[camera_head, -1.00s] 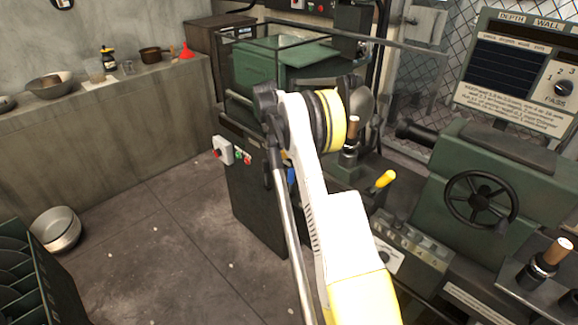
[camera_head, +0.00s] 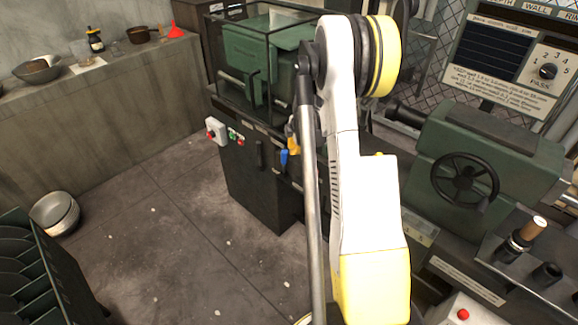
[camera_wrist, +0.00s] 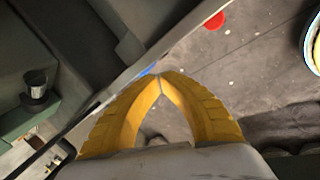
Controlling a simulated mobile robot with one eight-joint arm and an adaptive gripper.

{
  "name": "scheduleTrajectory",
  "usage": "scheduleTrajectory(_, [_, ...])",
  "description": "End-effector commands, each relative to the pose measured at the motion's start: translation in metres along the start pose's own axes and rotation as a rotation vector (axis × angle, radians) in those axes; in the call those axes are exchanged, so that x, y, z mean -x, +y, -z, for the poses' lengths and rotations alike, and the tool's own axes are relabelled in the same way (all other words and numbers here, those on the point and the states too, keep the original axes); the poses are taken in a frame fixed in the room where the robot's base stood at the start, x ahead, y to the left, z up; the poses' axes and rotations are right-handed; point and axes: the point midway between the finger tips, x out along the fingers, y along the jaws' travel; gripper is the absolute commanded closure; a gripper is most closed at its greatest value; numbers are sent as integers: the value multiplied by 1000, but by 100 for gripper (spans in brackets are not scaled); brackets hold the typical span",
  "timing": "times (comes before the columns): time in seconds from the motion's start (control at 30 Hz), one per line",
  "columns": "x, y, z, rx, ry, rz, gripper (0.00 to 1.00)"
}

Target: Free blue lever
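The blue lever (camera_head: 284,156) shows as a small blue piece at the front of the dark cabinet, just left of my arm. A small part of the lever (camera_wrist: 146,70) also shows in the wrist view, just beyond and left of my fingertips. My gripper (camera_wrist: 160,78) has yellow fingers whose tips meet, with a gap between them further back. In the head view my gripper (camera_head: 294,145) is mostly hidden by my arm, with a bit of yellow beside the lever. I cannot tell whether the fingertips touch the lever.
The dark cabinet (camera_head: 262,190) carries a white switch box (camera_head: 216,131) and a green machine under a clear guard. A green lathe-like machine with a handwheel (camera_head: 465,179) stands at right. A metal bowl (camera_head: 55,213) and a dark rack stand at left. The middle floor is clear.

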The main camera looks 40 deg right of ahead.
Motion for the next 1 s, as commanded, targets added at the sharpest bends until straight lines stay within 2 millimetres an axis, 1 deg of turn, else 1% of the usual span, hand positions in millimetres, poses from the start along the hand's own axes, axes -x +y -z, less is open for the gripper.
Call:
scheduleTrajectory(0.03, [-16,-1,0,0,0,0,100])
scheduleTrajectory(0.2, [-53,-1,0,0,0,0,100])
scheduleTrajectory(0.4, [-90,-1,0,0,0,1,100])
scheduleTrajectory(0.5, [-103,-1,0,1,-1,1,100])
scheduleTrajectory(0.7, [-114,0,0,0,-1,1,100])
scheduleTrajectory(1.0, [-114,0,0,0,-1,1,100])
